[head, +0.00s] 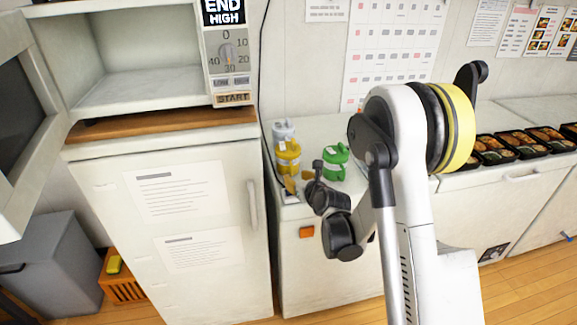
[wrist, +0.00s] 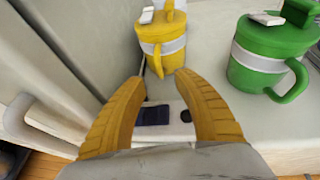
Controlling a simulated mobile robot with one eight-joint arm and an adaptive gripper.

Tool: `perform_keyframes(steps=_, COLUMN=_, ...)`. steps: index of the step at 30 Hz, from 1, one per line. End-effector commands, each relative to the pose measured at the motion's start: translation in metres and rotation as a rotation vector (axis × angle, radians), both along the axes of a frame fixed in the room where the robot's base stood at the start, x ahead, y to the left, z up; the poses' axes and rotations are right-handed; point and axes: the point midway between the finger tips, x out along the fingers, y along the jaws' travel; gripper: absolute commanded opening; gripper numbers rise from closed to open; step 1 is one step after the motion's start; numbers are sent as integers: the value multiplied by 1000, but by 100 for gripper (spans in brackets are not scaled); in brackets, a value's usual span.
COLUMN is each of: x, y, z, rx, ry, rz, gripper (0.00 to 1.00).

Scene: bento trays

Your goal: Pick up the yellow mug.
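The yellow mug (head: 288,157) stands upright on the white counter between the microwave cabinet and my arm. In the wrist view the yellow mug (wrist: 162,42) has a lid, a pale band and a handle facing me. My gripper (wrist: 166,88) is open, its two yellow fingers spread and empty, with the mug just beyond the fingertips. In the head view my gripper (head: 292,184) is low in front of the mug, partly hidden by my wrist. I see no contact with the mug.
A green mug (wrist: 268,50) stands close to the right of the yellow one; a greyish-white mug (head: 283,131) stands behind it. A dark switch-like item (wrist: 153,114) lies below the fingers. The cabinet wall (wrist: 95,35) is close on the left. Bento trays (head: 520,145) line the right counter.

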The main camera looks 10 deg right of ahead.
Motion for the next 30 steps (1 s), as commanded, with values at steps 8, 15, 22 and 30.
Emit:
perform_keyframes(steps=8, x=36, y=4, z=-18, rx=0, ry=0, rz=1, gripper=36)
perform_keyframes(steps=15, x=50, y=6, z=-21, rx=-2, ry=1, rz=2, gripper=36)
perform_keyframes(steps=22, x=49, y=5, z=-20, rx=-2, ry=1, rz=2, gripper=8)
perform_keyframes(steps=30, x=50, y=5, z=-20, rx=-2, ry=-1, rz=1, gripper=0)
